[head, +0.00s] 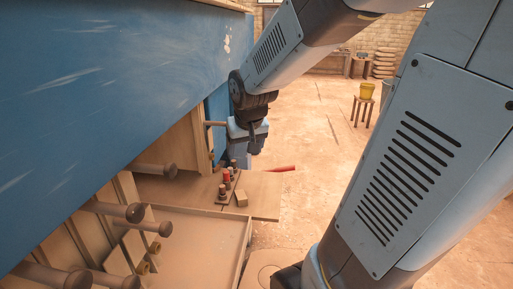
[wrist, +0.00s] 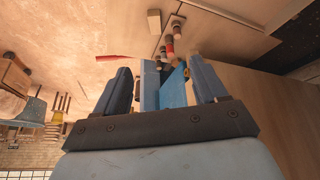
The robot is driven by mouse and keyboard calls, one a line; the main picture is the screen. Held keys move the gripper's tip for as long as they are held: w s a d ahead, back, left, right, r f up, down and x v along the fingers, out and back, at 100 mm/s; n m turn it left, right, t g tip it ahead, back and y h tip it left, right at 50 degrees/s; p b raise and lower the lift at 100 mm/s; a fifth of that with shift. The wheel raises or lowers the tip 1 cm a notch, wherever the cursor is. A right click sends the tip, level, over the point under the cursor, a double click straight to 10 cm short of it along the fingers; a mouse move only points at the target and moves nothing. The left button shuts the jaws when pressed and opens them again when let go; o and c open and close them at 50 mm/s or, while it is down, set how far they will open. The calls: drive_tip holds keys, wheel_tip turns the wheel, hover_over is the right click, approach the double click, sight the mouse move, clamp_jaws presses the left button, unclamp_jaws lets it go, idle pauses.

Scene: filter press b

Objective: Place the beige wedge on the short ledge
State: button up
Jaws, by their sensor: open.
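A small beige block that looks like the wedge (head: 241,198) lies on a flat wooden board (head: 264,190) beside a row of small pegs. It also shows near the top of the wrist view (wrist: 154,21). My gripper (head: 248,146) is open, pointing down, above and behind the wedge and apart from it. In the wrist view my gripper (wrist: 163,80) has its fingers spread, with blue parts between them and no wedge in them. I cannot tell which surface is the short ledge.
A row of small pegs, one red (head: 227,175), stands close beside the wedge. A red bar (head: 282,168) sticks out past the board. A blue beam (head: 120,80) and wooden rods (head: 118,210) crowd the left. Open floor lies right; a yellow bucket (head: 367,90) stands on a stool.

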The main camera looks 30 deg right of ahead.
drive_tip(key=s+a+r, duration=0.2)
drive_tip(key=s+r, duration=0.1)
drive_tip(key=s, duration=0.4)
drive_tip(key=s+a+r+n+y, duration=0.1)
drive_tip(key=s+r, duration=0.3)
drive_tip(key=s, duration=0.3)
drive_tip(key=shift+a+r+t, duration=0.25)
drive_tip(key=shift+a+t, duration=0.05)
drive_tip(key=shift+a, duration=0.1)
drive_tip(key=shift+s, duration=0.1)
drive_tip(key=shift+c, duration=0.5)
